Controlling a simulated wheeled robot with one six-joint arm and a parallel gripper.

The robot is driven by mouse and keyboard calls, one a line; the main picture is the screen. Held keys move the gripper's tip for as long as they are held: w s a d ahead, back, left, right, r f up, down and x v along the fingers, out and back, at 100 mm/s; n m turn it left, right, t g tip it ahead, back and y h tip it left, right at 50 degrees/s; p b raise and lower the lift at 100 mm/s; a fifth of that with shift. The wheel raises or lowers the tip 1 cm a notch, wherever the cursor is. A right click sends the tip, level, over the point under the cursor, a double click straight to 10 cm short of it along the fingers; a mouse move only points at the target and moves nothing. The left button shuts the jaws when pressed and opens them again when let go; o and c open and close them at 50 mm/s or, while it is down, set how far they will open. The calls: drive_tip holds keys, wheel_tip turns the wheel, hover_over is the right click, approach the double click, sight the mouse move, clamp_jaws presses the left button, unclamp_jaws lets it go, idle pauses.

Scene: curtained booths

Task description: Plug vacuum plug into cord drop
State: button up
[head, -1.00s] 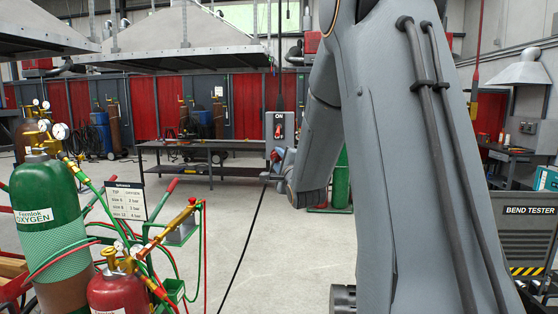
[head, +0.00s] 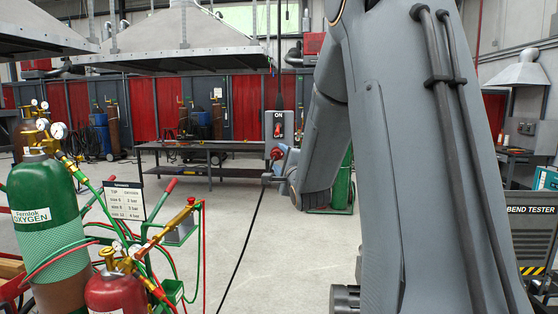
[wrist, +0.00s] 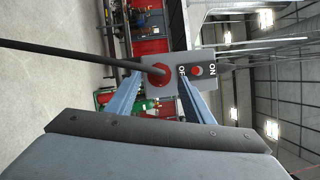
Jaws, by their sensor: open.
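The cord drop is a grey box (head: 279,125) with an ON/OFF switch, hanging from a dark cable in the head view. It shows sideways in the wrist view (wrist: 208,88). At its lower end is a round red piece (wrist: 157,78), also seen in the head view (head: 277,153). A black cord (wrist: 75,58) runs up to this red piece, seemingly the vacuum plug's cord. How deep the plug sits cannot be told. My gripper (wrist: 161,80) is open, its two blue fingers on either side of the red piece, with no clear contact. In the head view my gripper (head: 274,165) is partly hidden by my arm.
A cart with a green oxygen cylinder (head: 45,205) and a red cylinder (head: 112,292) stands at front left. A dark workbench (head: 210,150) is behind the box. A bend tester (head: 530,235) stands at right. The floor between is clear except for a black cord (head: 240,255).

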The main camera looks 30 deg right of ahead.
drive_tip(key=shift+b+v, duration=0.7)
drive_tip(key=shift+v, duration=2.05)
drive_tip(key=s+a+f+n+g+y, duration=0.1)
drive_tip(key=s+a+f+n+g, duration=0.25)
drive_tip(key=f, duration=0.35)
drive_tip(key=s+a+f+n+g+y, duration=0.1)
drive_tip(key=s+a+f+n+g, duration=0.1)
drive_tip(key=a+f+n+g, duration=0.25)
drive_tip(key=s+a+f+n+g+y, duration=0.15)
drive_tip(key=a+f+n, duration=0.25)
drive_tip(key=f, duration=0.5)
drive_tip(key=s+a+f+n+g, duration=0.4)
drive_tip(key=s+n, duration=0.1)
drive_tip(key=s, duration=0.5)
drive_tip(key=s+a+f+n+g, duration=0.4)
drive_tip(key=s+n, duration=0.2)
drive_tip(key=s, duration=0.4)
drive_tip(key=shift+a+f, duration=0.25)
drive_tip(key=shift+a, duration=0.1)
drive_tip(key=shift+d+y, duration=0.1)
drive_tip(key=shift+y, duration=0.15)
